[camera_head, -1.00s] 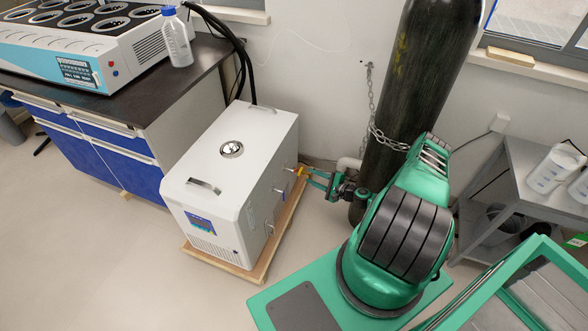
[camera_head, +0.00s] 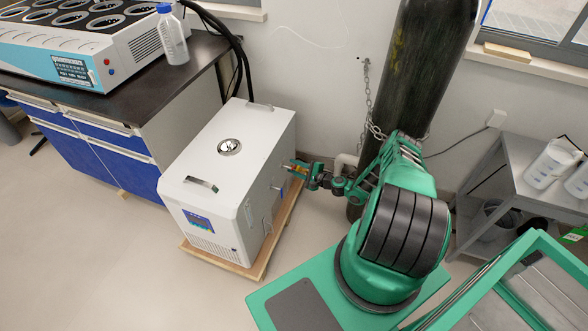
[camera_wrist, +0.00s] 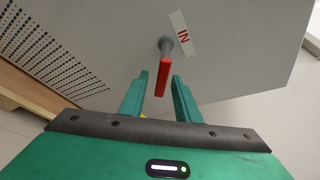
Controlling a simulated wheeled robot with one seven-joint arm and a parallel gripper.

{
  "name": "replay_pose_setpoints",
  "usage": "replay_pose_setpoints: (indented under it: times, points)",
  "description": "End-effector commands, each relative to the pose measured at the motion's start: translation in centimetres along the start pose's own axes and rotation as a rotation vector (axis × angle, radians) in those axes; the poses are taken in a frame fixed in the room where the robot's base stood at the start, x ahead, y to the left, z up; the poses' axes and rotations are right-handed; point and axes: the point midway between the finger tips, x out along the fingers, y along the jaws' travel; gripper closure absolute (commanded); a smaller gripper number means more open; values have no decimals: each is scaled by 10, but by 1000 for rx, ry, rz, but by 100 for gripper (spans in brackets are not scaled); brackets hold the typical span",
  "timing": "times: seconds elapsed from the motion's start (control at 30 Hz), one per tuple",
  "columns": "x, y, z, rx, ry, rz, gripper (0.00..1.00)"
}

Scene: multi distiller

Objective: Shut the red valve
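The red valve (camera_wrist: 162,78) is a flat red lever on a grey stem, beside a label reading "IN" on the side of the white machine (camera_head: 225,165). In the wrist view the lever points down the picture, between the two green fingertips of my gripper (camera_wrist: 160,78). Small gaps show on both sides of the lever, so my gripper is open and not clamped on it. In the head view my gripper (camera_head: 300,166) is at the machine's right side. I cannot make out the red lever there.
A bit of yellow (camera_wrist: 143,115) shows between my fingers' bases in the wrist view. The machine stands on a wooden base (camera_head: 258,268). A dark gas cylinder (camera_head: 412,70), held by a chain (camera_head: 369,105), stands behind my arm. A grey side table (camera_head: 525,165) is at right.

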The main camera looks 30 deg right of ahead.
Motion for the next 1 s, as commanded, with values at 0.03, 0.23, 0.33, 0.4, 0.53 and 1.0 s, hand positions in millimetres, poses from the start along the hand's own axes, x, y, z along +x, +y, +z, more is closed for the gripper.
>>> replay_pose_setpoints:
  times: [0.03, 0.23, 0.33, 0.4, 0.53, 1.0]
  points:
    - [0, 0, 0, 0, 0, 0, 78]
    - [0, 0, 0, 0, 0, 0, 100]
    - [0, 0, 0, 2, 0, 1, 100]
    - [0, 0, 0, 8, 0, 4, 100]
    - [-1, 1, 0, 37, 0, 15, 100]
    - [-2, 14, 2, 355, 0, 148, 100]
